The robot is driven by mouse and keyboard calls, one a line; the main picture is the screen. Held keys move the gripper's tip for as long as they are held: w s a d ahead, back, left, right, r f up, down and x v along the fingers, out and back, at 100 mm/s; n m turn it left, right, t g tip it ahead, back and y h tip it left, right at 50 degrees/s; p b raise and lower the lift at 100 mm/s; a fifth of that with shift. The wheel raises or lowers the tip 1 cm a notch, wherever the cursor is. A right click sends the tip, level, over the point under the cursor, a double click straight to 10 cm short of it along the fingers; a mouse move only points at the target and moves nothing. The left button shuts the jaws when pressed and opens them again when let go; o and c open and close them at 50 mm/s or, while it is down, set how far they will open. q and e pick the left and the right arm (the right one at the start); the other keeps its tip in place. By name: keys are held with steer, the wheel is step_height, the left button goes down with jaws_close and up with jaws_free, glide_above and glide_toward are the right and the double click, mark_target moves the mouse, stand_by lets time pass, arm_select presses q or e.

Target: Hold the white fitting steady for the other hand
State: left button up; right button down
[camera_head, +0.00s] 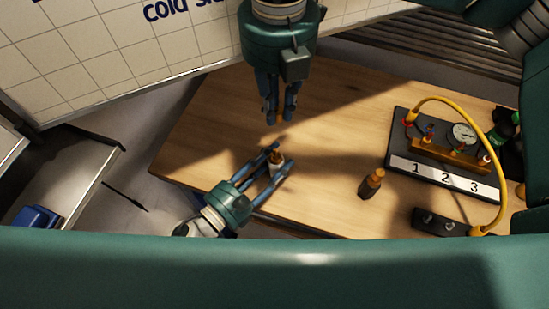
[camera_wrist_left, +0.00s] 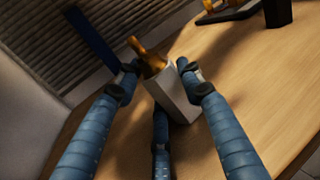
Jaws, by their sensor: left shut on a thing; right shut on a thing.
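The white fitting (camera_wrist_left: 172,95) is a pale block with a brass-coloured piece (camera_wrist_left: 147,55) on its top. In the left wrist view it sits tilted between the blue fingers of my left gripper (camera_wrist_left: 160,90). In the head view my left gripper (camera_head: 274,160) is shut on the fitting (camera_head: 276,166), low over the table's left part, and fingers partly hide it. My right gripper (camera_head: 279,118) points down just above it in the picture, apart from the fitting. Its fingers are close together on something too dark to make out.
The wooden table (camera_head: 330,120) has free room in its middle. At right are a gauge panel (camera_head: 400,150) numbered 1 to 3, a yellow hose (camera_head: 495,130) and a small black block (camera_head: 440,222).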

mark_target(278, 110)
stand_by(0.3)
arm_select(q)
steer(key=o, duration=1.5)
steer(key=shift+s+a, duration=0.1)
steer(key=v, duration=1.1)
steer(key=shift+s+a, duration=0.25)
steer(key=shift+a, duration=0.05)
steer(key=shift+r, duration=0.1)
arm_select(e)
steer(key=shift+r, duration=0.1)
steer(key=shift+r+p, duration=2.8)
steer(key=shift+p, duration=0.1)
arm_select(q)
step_height(278, 110, up, 7)
steer(key=shift+f, duration=0.1)
